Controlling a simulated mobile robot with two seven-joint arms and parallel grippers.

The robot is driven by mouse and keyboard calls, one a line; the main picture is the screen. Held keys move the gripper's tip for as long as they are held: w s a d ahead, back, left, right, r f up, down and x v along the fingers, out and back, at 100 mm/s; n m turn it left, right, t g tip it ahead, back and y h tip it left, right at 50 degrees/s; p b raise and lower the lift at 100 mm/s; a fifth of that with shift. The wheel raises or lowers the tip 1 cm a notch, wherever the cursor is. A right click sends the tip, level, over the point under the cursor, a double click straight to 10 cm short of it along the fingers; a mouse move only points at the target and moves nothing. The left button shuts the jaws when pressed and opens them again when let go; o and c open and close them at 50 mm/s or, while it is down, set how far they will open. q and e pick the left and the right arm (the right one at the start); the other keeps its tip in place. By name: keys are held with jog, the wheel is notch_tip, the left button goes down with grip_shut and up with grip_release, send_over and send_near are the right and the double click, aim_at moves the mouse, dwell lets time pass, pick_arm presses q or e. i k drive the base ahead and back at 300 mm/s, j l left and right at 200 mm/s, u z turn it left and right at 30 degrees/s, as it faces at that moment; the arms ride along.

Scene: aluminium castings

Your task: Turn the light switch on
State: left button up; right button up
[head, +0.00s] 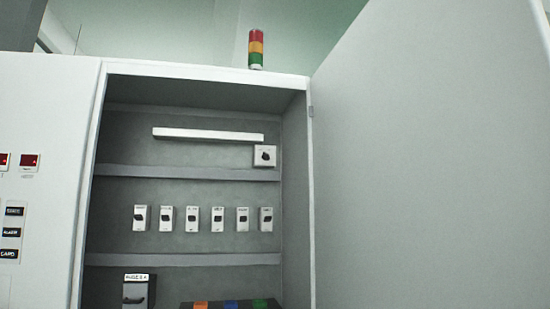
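An open grey control cabinet (180,232) fills the middle of the head view. A square white switch with a black knob (264,157) sits at its upper right, just under the right end of a long white light bar (208,134). The bar looks white; I cannot tell whether it is lit. Which switch is the light switch is not readable. A row of several small white switches with dark levers (192,219) runs across the middle of the cabinet. Neither of my grippers is in view.
The cabinet door (430,170) stands open at the right. A red, orange and green signal tower (256,50) stands on top. A dark box with a handle (138,292) and orange, blue and green blocks (231,304) are low inside. Red displays (30,160) are on the left panel.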

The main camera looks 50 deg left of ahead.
aim_at(266, 156)
jog(key=k+j+z, duration=0.1)
jog(key=j, duration=0.25)
jog(key=k+j+z, duration=0.1)
jog(key=j, duration=0.25)
jog(key=k+j, duration=0.1)
jog(key=j, duration=0.25)
jog(key=k+j, duration=0.1)
jog(key=j, duration=0.25)
jog(key=k+j+z, duration=0.1)
jog(key=j, duration=0.25)
jog(key=k+j, duration=0.1)
jog(key=j, duration=0.25)
